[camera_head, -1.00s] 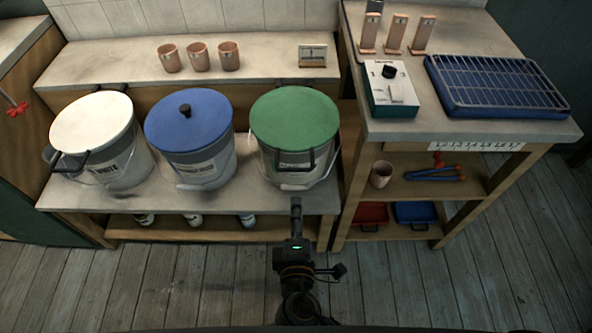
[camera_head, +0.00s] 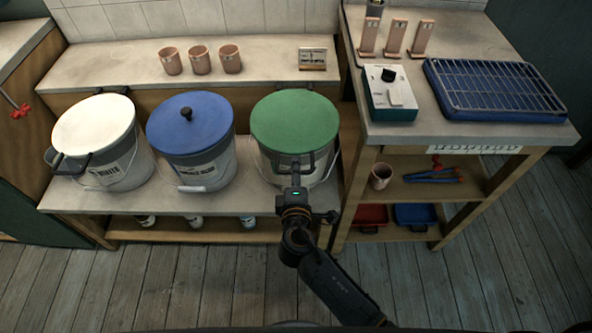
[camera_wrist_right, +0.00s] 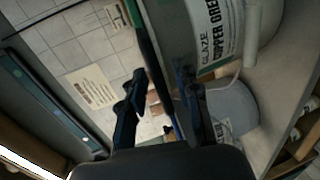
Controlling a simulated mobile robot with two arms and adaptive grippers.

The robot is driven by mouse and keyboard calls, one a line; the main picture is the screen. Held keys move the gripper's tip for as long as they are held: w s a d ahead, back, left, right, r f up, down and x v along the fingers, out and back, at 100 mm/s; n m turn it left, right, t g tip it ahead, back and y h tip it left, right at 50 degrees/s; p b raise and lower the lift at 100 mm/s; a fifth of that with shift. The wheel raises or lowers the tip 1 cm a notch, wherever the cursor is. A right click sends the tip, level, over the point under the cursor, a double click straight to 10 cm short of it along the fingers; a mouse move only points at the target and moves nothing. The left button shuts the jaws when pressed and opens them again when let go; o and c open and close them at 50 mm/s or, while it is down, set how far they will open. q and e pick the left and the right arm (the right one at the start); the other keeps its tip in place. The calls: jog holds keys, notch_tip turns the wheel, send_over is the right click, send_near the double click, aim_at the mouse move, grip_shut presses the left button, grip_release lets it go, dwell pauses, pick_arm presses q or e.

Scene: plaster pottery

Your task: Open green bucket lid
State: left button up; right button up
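The green bucket (camera_head: 272,163) stands at the right end of the low bench, its flat green lid (camera_head: 295,118) lying closed on top. A dark handle (camera_head: 315,160) hangs at the lid's front edge. My right gripper (camera_head: 295,172) is at the bucket's front, just below the lid rim, partly covering the handle. In the right wrist view, the fingers of my right gripper (camera_wrist_right: 160,98) are spread, with a dark bar, seemingly the handle (camera_wrist_right: 152,62), running between them. The bucket's label (camera_wrist_right: 215,32) shows there too. I cannot tell whether the fingers touch the bar. My left gripper is not in view.
A blue-lidded bucket (camera_head: 190,130) and a white-lidded bucket (camera_head: 95,130) stand to the left. Several clay cups and a small sign (camera_head: 312,59) sit on the ledge behind. A shelf unit (camera_head: 470,134) stands close on the right. The floor in front is clear.

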grip_shut()
dwell(0.3)
